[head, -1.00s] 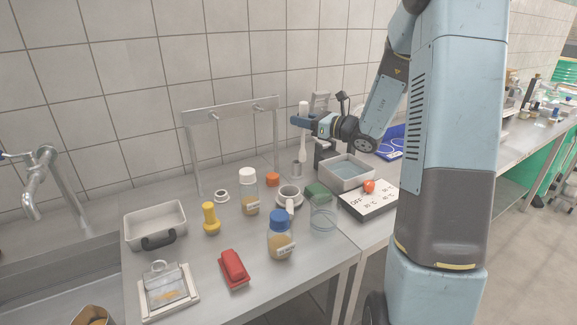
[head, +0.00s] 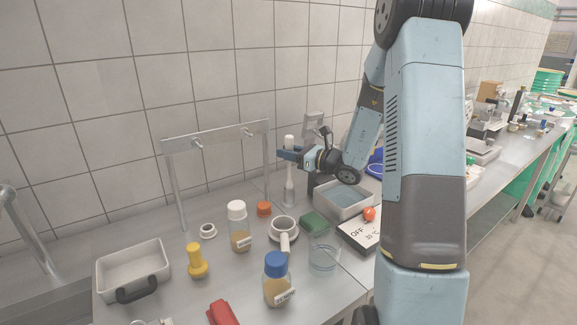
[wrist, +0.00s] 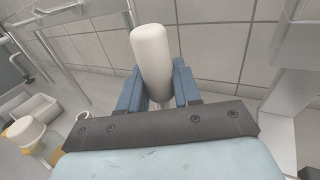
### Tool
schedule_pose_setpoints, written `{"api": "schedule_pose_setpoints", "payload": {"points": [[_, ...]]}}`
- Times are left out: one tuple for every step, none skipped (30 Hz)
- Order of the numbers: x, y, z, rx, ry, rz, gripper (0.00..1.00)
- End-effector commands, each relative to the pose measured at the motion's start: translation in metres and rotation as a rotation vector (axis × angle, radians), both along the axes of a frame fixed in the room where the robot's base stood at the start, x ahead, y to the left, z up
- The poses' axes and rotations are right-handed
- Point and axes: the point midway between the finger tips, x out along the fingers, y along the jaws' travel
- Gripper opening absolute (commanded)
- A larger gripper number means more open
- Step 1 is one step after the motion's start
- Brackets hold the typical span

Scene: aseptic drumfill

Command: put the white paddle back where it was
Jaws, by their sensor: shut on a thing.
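My gripper (head: 289,155) is shut on the white paddle (head: 289,143) and holds it upright near the back wall. In the wrist view the paddle's thick, rounded white handle (wrist: 152,62) stands between the two blue fingers of my gripper (wrist: 158,92).
A metal rack with pegs (head: 215,136) stands left of the paddle. A grey water basin (head: 345,205) and a green sponge (head: 313,223) are close on the right.

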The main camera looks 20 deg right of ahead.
Motion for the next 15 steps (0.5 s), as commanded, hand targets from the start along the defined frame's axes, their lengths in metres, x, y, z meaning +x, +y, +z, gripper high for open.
{"api": "schedule_pose_setpoints", "payload": {"points": [[0.0, 0.0, -0.004, 0.001, 0.002, 0.0, 0.02], [0.0, 0.001, -0.006, 0.001, 0.002, 0.001, 0.02], [0.0, 0.001, -0.01, 0.001, 0.002, 0.001, 0.02], [0.0, 0.001, -0.014, 0.001, 0.003, 0.002, 0.02], [0.0, 0.001, -0.018, 0.002, 0.004, 0.002, 0.02], [0.0, 0.001, -0.024, 0.001, 0.004, 0.002, 0.02], [0.0, 0.002, -0.028, 0.001, 0.004, 0.002, 0.02], [0.0, 0.002, -0.031, 0.001, 0.004, 0.002, 0.02], [0.0, 0.002, -0.036, 0.001, 0.004, 0.002, 0.02], [0.0, 0.002, -0.038, 0.001, 0.002, 0.002, 0.02], [0.0, 0.002, -0.04, 0.0, 0.001, 0.002, 0.02], [0.0, 0.002, -0.04, 0.0, 0.0, 0.002, 0.02], [0.0, 0.002, -0.04, 0.0, 0.0, 0.002, 0.02], [0.0, 0.001, -0.04, -0.001, -0.001, 0.002, 0.02], [0.0, 0.001, -0.04, -0.001, -0.001, 0.002, 0.02]]}}
